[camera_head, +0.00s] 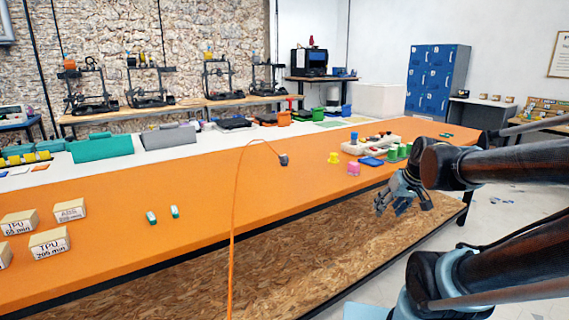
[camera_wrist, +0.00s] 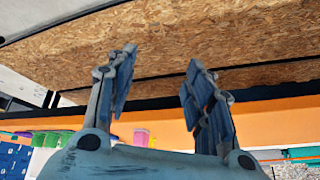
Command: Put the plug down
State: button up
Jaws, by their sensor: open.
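The plug (camera_head: 283,159) is a small dark grey piece at the end of a thin orange cord (camera_head: 233,215). It rests on the orange tabletop (camera_head: 180,240), near the middle of the head view. The cord arches up from it and runs down past the table's front edge. My gripper (camera_head: 392,205) is to the right of the plug, well apart from it, in front of the table edge. In the wrist view its two fingers (camera_wrist: 158,80) stand apart with nothing between them. The plug cannot be made out in the wrist view.
A pink cup-like piece (camera_head: 354,169), a yellow piece (camera_head: 334,158), green cylinders (camera_head: 392,154) and a white power strip (camera_head: 366,144) stand near my gripper. Labelled boxes (camera_head: 50,242) sit at left. A chipboard shelf (camera_head: 300,270) lies below. The tabletop around the plug is mostly clear.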

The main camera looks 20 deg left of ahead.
jog(key=w+a+r+n+t+y, duration=0.2)
jog(key=w+a+r+n+y, duration=0.3)
jog(key=w+a, duration=0.75)
jog(key=t+y, duration=0.2)
send_near(285, 156)
jog(key=w+a, duration=0.1)
jog(key=w+a+f, duration=0.1)
jog(key=shift+w+f+n, duration=0.15)
jog(key=shift+w+n, duration=0.15)
jog(key=shift+n, duration=0.1)
jog(key=shift+s+x, duration=0.25)
jog(key=shift+x, duration=2.3)
jog(key=shift+a, duration=0.2)
jog(key=shift+c, duration=0.4)
jog(key=c, duration=0.8)
jog(key=shift+c, duration=0.2)
